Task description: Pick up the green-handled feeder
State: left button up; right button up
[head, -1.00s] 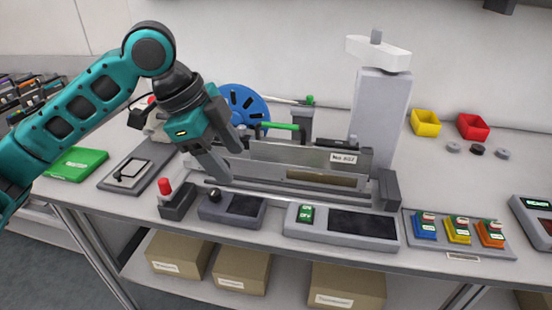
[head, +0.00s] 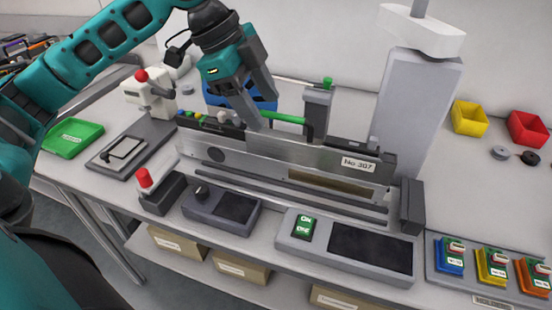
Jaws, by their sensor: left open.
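The green-handled feeder (head: 240,150) is a long, flat grey metal unit with a white label reading No 307 near its right end. It stands on the bench in a setup rig with rails along its front. Its green handle (head: 288,118) sticks up along the top, near the middle. My left gripper (head: 264,112) comes down from the upper left. Its jaws are open at the left end of the handle, and one finger overlaps the feeder's top edge in the picture. I cannot tell whether it touches. My right gripper is not in view.
A grey column (head: 415,120) with a white head stands behind the feeder's right end. A blue reel (head: 238,104) is partly hidden behind my gripper. Control boxes (head: 340,250) and a red-knobbed post (head: 146,180) line the front. A green tray (head: 72,138) lies at left; yellow (head: 469,118) and red (head: 527,128) bins sit at right.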

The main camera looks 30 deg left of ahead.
aim_at(272, 116)
pick_arm(q)
jog(key=shift+b+x, duration=0.6)
jog(key=shift+x, duration=2.5)
jog(key=shift+r, duration=0.1)
grip_shut()
jog(key=shift+w, duration=0.1)
jog(key=shift+w+r, duration=0.1)
jog(key=shift+r, duration=0.1)
